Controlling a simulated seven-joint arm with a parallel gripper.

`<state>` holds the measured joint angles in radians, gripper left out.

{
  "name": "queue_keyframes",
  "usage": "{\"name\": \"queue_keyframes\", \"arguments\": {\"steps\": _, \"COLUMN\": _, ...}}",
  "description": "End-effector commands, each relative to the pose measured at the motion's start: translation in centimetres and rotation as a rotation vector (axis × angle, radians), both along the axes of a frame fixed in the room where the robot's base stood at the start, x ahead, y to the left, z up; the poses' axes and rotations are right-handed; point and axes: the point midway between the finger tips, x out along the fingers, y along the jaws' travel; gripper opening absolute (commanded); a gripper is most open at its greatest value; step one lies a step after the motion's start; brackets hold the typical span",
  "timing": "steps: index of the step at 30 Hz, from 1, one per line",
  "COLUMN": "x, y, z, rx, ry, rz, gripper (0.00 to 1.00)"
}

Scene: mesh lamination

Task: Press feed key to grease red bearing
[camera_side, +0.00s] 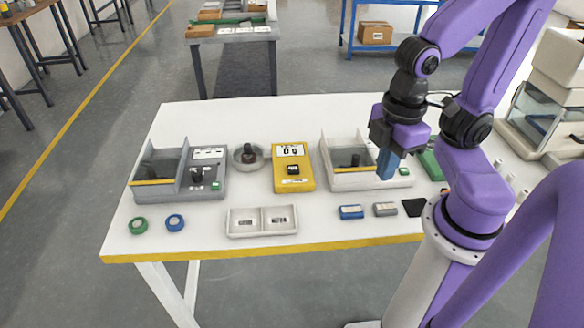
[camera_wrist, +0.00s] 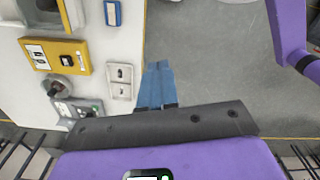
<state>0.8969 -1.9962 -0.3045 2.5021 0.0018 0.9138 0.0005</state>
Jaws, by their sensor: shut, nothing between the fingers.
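My gripper (camera_side: 385,177) is shut and empty, its blue fingers pointing down in front of the right end of the white machine (camera_side: 345,180). The fingers also show in the wrist view (camera_wrist: 157,67), pressed together, with floor behind them. The white machine has an open bin with a yellow front edge and a small green key (camera_side: 404,171) close to my fingers. A similar grey machine (camera_side: 150,196) at the left also has a green key (camera_side: 216,186). I cannot tell which is the feed key. I make out no red bearing.
Between the machines stand a round dish (camera_side: 249,165) and a yellow scale (camera_side: 293,180). In front are a green ring (camera_side: 138,226), a blue ring (camera_side: 175,222), a two-part tray (camera_side: 262,233), a blue block (camera_side: 351,212) and a grey block (camera_side: 385,209). The table's front strip is mostly clear.

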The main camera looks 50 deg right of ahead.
Motion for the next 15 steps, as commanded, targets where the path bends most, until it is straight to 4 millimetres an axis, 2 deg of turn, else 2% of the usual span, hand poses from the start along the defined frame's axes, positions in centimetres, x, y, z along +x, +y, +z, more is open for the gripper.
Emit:
{"name": "queue_keyframes", "arguments": {"steps": 8, "x": 0.4, "y": 0.4, "z": -0.5, "rx": 0.008, "ry": 0.068, "rz": -0.103, "gripper": 0.00}}
{"name": "queue_keyframes", "arguments": {"steps": 15, "x": 2.1, "y": 1.9, "z": -1.8, "rx": 0.063, "ry": 0.252, "rz": -0.411, "gripper": 0.00}}
